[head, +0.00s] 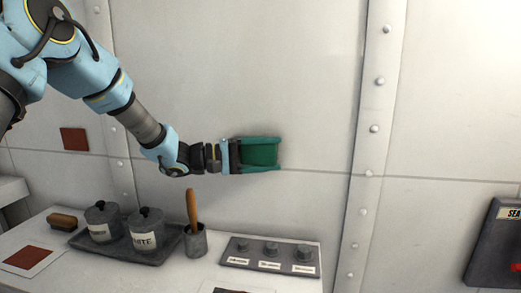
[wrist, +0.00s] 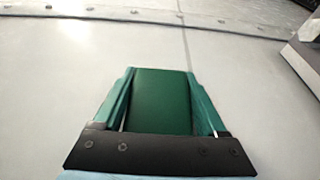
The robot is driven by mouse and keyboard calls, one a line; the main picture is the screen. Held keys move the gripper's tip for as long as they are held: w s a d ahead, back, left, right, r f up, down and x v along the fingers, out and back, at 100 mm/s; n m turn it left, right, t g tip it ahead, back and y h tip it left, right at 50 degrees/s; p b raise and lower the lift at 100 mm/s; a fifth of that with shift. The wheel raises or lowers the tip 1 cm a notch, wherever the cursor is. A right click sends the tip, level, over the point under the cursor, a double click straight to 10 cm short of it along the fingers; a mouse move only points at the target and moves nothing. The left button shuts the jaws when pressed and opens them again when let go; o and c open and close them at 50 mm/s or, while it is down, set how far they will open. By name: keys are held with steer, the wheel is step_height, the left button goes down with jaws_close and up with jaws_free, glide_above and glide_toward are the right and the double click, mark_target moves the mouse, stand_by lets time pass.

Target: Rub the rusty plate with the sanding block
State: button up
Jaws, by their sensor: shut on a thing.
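My gripper (head: 277,153) is shut on a green block, which I take for the sanding block (head: 259,154). In the wrist view the block (wrist: 161,100) sits between the two teal fingers. It is held up before the white riveted wall, above the bench; I cannot tell whether it touches the wall. A rust-red square plate (head: 75,139) is on the wall well to the left of the gripper. A second rust-red square (head: 27,258) lies on a pale sheet at the left of the bench. Nothing is under the block.
On the white bench, a grey tray (head: 120,254) holds two lidded labelled pots. A wooden brush (head: 63,221) lies behind it. A grey cup (head: 195,241) holds an upright wooden handle. A panel of labelled knobs (head: 268,258) stands right. A dark box (head: 494,245) is at far right.

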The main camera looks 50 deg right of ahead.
mark_target(241, 152)
steer(key=shift+s+d+p, duration=0.45)
steer(key=shift+s+d, duration=0.1)
steer(key=shift+s, duration=0.3)
steer(key=shift+s+d+p, duration=0.45)
steer(key=shift+s+d, duration=0.05)
steer(key=shift+s, duration=0.35)
steer(key=shift+d+r+p, duration=0.1)
steer(key=shift+p, duration=0.25)
steer(key=shift+w+p, duration=0.15)
steer(key=shift+p, duration=0.15)
steer(key=shift+w+a+r+p, duration=0.1)
steer(key=shift+w+a+p, duration=0.3)
steer(key=shift+w+p, duration=0.2)
steer(key=shift+w+a+p, duration=0.4)
steer(key=shift+w+p, duration=0.05)
steer(key=shift+w, duration=0.2)
steer(key=shift+w+a+p, duration=0.55)
steer(key=shift+w+a, duration=0.1)
steer(key=shift+w, duration=0.2)
steer(key=shift+w+a+p, duration=0.5)
steer(key=shift+w+a, duration=0.1)
steer(key=shift+w, duration=0.2)
steer(key=shift+w+a, duration=0.45)
steer(key=shift+w, duration=0.35)
steer(key=shift+w+a, duration=0.4)
steer(key=shift+w, duration=0.35)
steer(key=s+a, duration=0.3)
steer(key=a, duration=0.2)
steer(key=shift+s+f, duration=0.15)
steer(key=shift+f, duration=0.05)
